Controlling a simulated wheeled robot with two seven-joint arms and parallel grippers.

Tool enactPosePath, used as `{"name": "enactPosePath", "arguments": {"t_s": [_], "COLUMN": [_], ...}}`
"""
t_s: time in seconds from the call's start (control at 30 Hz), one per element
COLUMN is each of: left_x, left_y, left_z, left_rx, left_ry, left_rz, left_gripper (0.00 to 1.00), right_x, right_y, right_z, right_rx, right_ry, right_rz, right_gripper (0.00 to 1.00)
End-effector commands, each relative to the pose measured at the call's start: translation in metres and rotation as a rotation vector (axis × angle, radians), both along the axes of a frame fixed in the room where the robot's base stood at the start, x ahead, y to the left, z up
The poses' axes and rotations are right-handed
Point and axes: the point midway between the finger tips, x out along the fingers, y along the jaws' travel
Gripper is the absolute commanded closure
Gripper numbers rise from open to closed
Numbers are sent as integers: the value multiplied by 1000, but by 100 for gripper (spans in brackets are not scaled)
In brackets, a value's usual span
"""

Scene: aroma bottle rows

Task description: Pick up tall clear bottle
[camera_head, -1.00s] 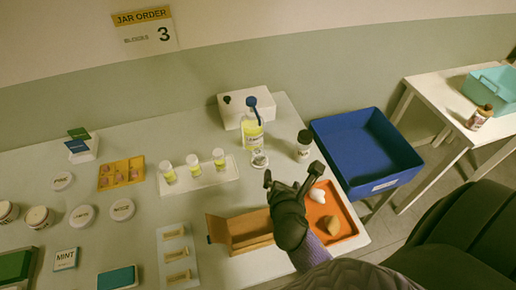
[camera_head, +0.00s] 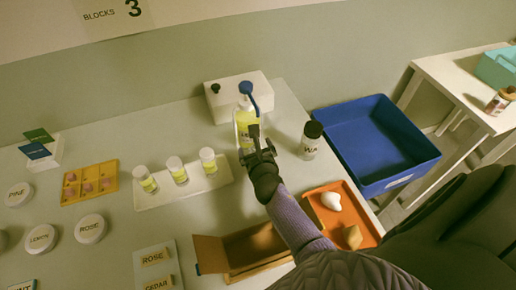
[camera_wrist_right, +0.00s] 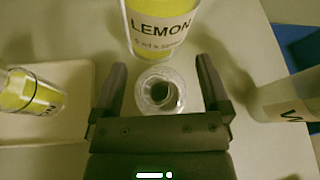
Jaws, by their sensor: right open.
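The tall clear bottle (camera_wrist_right: 160,92) shows in the right wrist view as a clear glass bottle with an open round mouth, seen from above. It stands between the two fingers of my right gripper (camera_wrist_right: 162,70), with a gap on each side. The gripper is open and holds nothing. In the head view my right gripper (camera_head: 258,150) is in front of the yellow lemon bottle (camera_head: 247,120) and hides the clear bottle. My left gripper is not in view.
The lemon bottle with its blue pump stands just beyond the clear bottle. A black-capped bottle (camera_head: 311,140) stands to the right. Several yellow vials stand on a white tray (camera_head: 211,183) to the left. An orange tray (camera_head: 368,236) and a blue bin (camera_head: 345,150) are at the right.

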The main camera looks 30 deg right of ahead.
Motion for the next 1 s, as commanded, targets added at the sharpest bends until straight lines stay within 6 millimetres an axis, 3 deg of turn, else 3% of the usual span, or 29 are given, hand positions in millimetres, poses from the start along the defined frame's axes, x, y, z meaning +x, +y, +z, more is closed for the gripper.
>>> {"name": "enactPosePath", "arguments": {"t_s": [0.17, 0.6, 0.87, 1.0], "left_x": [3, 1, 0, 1], "left_y": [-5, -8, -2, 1], "left_z": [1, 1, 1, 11], "left_rx": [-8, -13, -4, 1], "left_ry": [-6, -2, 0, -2], "left_rz": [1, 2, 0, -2], "left_gripper": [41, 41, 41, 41], "right_x": [0, 0, 0, 0], "right_y": [0, 0, 0, -3], "right_z": [1, 1, 2, 12], "right_rx": [0, 0, 0, -2], "right_ry": [-1, 0, -1, -2], "right_rz": [0, 0, 0, 0], "right_gripper": [6, 99, 100, 100]}}
